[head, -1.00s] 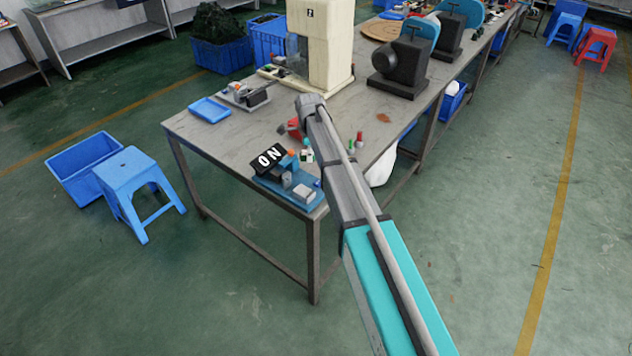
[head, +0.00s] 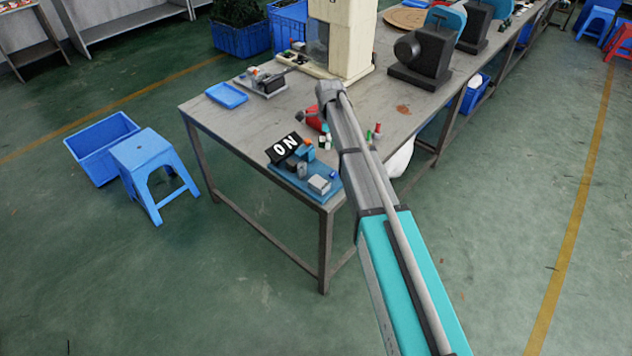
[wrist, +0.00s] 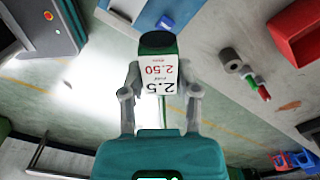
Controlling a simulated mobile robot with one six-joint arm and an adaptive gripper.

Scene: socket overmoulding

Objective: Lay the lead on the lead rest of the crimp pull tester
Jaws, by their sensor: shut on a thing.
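My gripper (wrist: 160,82) is shut on a piece with a white label reading 2.5 and 2.50 and a dark green rounded end. I take this piece for the lead (wrist: 161,75); a thin green strand shows beside the label, and the rest is hidden. The crimp pull tester (head: 318,185), a blue base with small blocks and a black display reading 0 N, stands at the table's near corner. Part of a blue base, probably the tester's, shows at the top of the wrist view (wrist: 150,14). I cannot make out the lead rest. In the head view my arm hides the gripper.
The grey table (head: 240,128) also bears a blue tray (head: 227,95), a small fixture (head: 264,82), a cream machine (head: 345,40) and a black press (head: 420,58). A red bin (wrist: 297,32) and small red and green pieces lie near my arm. A blue stool (head: 150,150) stands on the floor left.

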